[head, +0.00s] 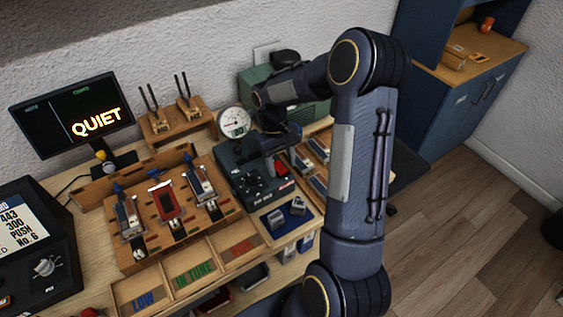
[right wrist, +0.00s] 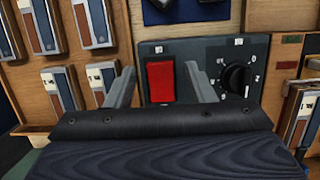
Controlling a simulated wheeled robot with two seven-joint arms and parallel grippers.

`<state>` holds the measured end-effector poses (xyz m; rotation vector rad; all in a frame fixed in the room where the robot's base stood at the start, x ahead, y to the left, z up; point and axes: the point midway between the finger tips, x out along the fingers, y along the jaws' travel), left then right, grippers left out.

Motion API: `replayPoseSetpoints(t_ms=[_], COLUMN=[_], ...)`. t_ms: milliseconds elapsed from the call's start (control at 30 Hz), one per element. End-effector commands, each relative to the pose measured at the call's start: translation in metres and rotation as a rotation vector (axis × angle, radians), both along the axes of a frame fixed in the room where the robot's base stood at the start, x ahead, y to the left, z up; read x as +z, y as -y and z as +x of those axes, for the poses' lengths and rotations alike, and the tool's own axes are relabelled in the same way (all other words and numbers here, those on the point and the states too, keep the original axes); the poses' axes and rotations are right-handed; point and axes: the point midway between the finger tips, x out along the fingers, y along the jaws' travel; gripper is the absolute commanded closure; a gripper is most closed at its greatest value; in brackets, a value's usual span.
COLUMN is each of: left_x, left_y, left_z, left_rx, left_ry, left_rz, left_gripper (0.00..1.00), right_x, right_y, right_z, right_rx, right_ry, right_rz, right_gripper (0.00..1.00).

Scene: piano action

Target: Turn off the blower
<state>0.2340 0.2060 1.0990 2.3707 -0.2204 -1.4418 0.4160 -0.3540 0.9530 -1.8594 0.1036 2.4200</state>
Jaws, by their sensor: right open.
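The dark control box (head: 236,160) stands right of the middle of the bench, with a round dial gauge (head: 236,121) above it. In the right wrist view its panel (right wrist: 205,52) shows a red rocker switch (right wrist: 160,82) beside a black knob (right wrist: 237,79). My right gripper (right wrist: 161,84) is open and empty, its two fingers on either side of the red switch in that view. I cannot tell whether the fingers touch the panel, or which way the switch is set. In the head view my right arm partly covers the box. My left gripper is not in view.
A screen (head: 72,116) at the back left reads QUIET. A wooden rack (head: 152,222) with several key mechanisms stands left of the box. Trays marked LOW and IN TUNE (head: 193,273) lie in front. A green case (head: 312,108) stands behind my arm.

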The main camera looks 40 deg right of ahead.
Motion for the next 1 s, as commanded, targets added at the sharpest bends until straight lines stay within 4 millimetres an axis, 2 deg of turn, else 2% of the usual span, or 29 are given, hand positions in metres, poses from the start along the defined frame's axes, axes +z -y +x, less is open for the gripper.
replayPoseSetpoints(t_ms=[500,633,1000], left_x=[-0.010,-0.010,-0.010], left_y=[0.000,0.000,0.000], left_z=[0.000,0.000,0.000], left_rx=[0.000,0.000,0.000], left_ry=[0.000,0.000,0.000], left_rz=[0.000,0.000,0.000], left_gripper=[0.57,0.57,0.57], right_x=[0.069,0.074,0.074], right_y=[0.002,0.002,0.002], right_z=[0.019,0.020,0.020], right_rx=[0.000,0.000,0.000], right_ry=[0.003,0.003,0.001], right_rz=[-0.001,0.000,0.000], right_gripper=[0.51,0.51,0.51])
